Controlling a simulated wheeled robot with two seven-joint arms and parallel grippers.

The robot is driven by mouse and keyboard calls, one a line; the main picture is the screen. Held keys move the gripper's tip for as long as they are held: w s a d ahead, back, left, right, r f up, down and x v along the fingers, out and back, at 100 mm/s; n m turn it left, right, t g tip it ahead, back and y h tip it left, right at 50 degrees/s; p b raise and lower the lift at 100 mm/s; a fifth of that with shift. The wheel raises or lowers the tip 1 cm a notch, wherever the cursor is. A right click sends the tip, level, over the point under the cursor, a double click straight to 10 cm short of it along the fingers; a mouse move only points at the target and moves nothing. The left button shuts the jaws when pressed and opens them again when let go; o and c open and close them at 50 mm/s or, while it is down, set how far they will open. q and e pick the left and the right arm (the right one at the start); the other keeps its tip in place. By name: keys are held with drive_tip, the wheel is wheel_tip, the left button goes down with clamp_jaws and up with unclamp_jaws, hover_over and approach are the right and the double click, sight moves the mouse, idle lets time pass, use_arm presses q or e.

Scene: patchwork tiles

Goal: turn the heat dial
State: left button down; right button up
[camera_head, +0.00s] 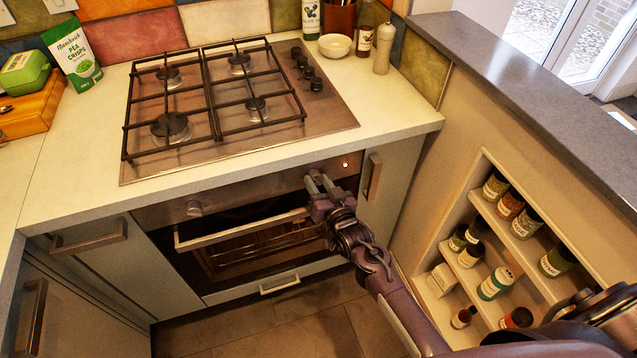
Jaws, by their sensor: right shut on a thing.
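The oven's front panel (250,193) lies below the hob, and a round metal knob (194,208) sits at its left end, free of any gripper. My right gripper (318,181) is at the right part of the panel, its fingers shut on the heat dial, which is mostly hidden by them. A small light (345,164) glows on the panel just right of the gripper. My left gripper is not in view.
The oven door's handle (240,229) runs just below the panel, close to my right gripper. The worktop edge (280,157) overhangs above. A cupboard handle (373,176) stands to the right. Spice jars fill a wall niche (480,245) beside my right arm.

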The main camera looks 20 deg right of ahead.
drive_tip(key=shift+m, duration=1.4)
drive_tip(key=o, duration=1)
drive_tip(key=shift+c, duration=0.2)
drive_tip(key=s+d, duration=0.1)
drive_tip(key=s, duration=0.6)
drive_tip(key=shift+s, duration=0.4)
